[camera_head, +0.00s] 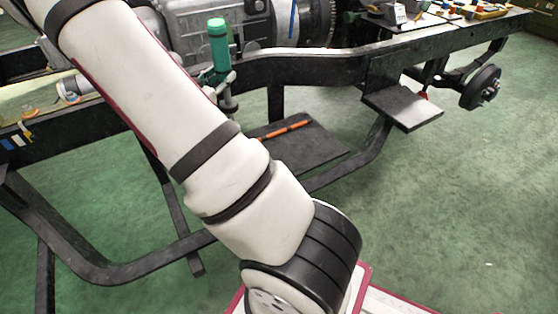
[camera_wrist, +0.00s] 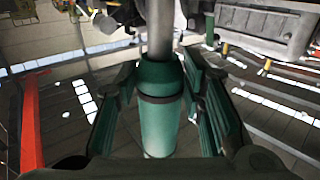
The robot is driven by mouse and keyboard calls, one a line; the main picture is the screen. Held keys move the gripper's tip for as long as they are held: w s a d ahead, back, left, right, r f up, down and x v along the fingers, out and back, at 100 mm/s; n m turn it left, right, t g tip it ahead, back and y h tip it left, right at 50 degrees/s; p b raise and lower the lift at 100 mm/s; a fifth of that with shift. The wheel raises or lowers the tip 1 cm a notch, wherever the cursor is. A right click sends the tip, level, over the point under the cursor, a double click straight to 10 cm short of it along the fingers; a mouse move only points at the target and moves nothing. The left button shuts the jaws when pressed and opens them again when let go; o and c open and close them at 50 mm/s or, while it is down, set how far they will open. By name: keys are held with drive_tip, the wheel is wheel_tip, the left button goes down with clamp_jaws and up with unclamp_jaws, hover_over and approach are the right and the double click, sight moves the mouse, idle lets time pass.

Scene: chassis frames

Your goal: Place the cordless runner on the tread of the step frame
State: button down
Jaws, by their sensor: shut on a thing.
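In the wrist view my gripper (camera_wrist: 160,84) is shut on a green cylinder with a dark collar and a grey shaft, which I take to be the cordless runner (camera_wrist: 160,125). Its dark, green-padded fingers stand on either side. In the head view a green upright cylinder (camera_head: 218,42) shows behind my arm, apparently the same tool; my arm hides much of what is around it. The step frame's tread (camera_head: 402,106) seems to be the flat dark plate right of centre, on the black frame. It looks bare and lies apart from the green cylinder.
A lower dark plate (camera_head: 310,148) bears an orange bar (camera_head: 285,128). A grey gearbox (camera_head: 215,22) sits on the black chassis rail (camera_head: 310,68). A wheel hub (camera_head: 481,87) stands right of the tread. Open green floor (camera_head: 470,200) lies at right.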

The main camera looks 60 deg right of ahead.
drive_tip(key=s+d+f+m+g+b, duration=0.3)
drive_tip(key=s+f+m+g+b, duration=0.1)
drive_tip(key=s+f+g, duration=0.3)
wheel_tip(320, 180, down, 8)
drive_tip(key=b, duration=0.4)
drive_tip(key=shift+s+d+f+y, duration=0.2)
drive_tip(key=shift+s+f+y, duration=0.05)
drive_tip(key=shift+s+y, duration=0.1)
drive_tip(key=shift+b, duration=0.3)
drive_tip(key=c, duration=1.1)
unclamp_jaws()
drive_tip(key=shift+f, duration=0.2)
drive_tip(key=shift+o, duration=0.2)
drive_tip(key=shift+r, duration=0.1)
